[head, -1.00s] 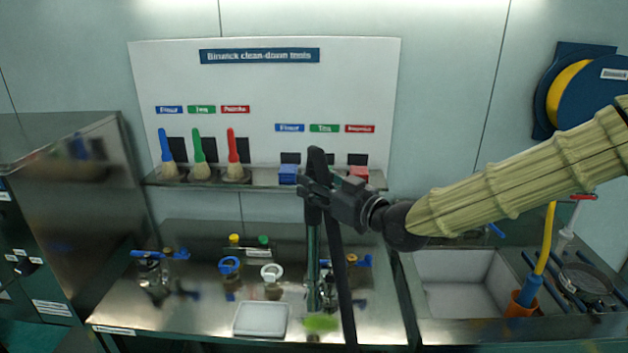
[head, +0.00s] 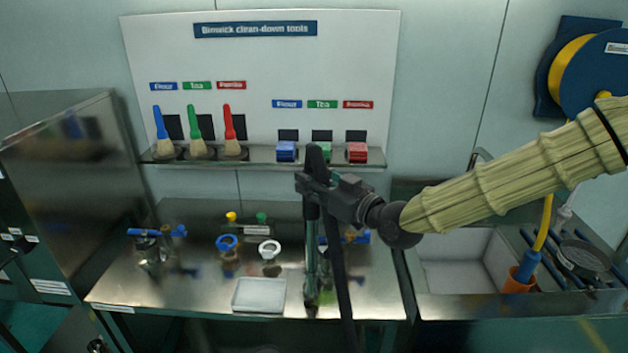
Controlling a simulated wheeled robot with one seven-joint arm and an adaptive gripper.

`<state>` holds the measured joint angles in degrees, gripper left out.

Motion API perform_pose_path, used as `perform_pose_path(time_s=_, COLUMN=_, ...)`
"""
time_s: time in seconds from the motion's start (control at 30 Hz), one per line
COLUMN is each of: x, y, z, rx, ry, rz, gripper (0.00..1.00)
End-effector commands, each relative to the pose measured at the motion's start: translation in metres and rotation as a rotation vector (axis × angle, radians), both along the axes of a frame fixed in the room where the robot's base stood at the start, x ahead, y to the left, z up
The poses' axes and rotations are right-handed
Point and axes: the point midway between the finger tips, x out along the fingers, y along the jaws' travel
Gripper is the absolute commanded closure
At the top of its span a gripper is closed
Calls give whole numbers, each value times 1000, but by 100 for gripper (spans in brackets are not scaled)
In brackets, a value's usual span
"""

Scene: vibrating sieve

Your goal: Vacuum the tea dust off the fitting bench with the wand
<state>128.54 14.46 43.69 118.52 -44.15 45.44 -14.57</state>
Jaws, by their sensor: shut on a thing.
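My gripper (head: 313,187) is in the middle of the head view, above the steel fitting bench (head: 190,290). It is shut on the upright wand (head: 311,235), a slim dark green and metallic tube. The wand's lower end comes down in front of the right part of the bench; I cannot tell whether it touches the top. A black strip (head: 342,270), perhaps a hose, hangs beside it. Faint green, perhaps tea dust (head: 326,297), shows by the wand's lower end, partly hidden.
A white tray (head: 259,308), a blue ring (head: 227,243) and a white ring (head: 269,249) sit left of the wand. Blue-handled fittings (head: 150,233) stand at the bench's left. A sink (head: 440,278) lies to the right. Brushes (head: 197,145) and coloured blocks (head: 286,152) line the shelf.

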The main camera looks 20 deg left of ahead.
Motion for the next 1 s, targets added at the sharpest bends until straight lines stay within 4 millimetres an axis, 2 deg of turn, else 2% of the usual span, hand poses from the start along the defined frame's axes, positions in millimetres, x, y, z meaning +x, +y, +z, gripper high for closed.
perform_pose_path(time_s=0.53, x=1, y=-3, z=1, rx=1, ry=0, rz=0, gripper=89)
perform_pose_path(time_s=1.0, x=7, y=-29, z=1, rx=1, ry=0, rz=-1, gripper=89)
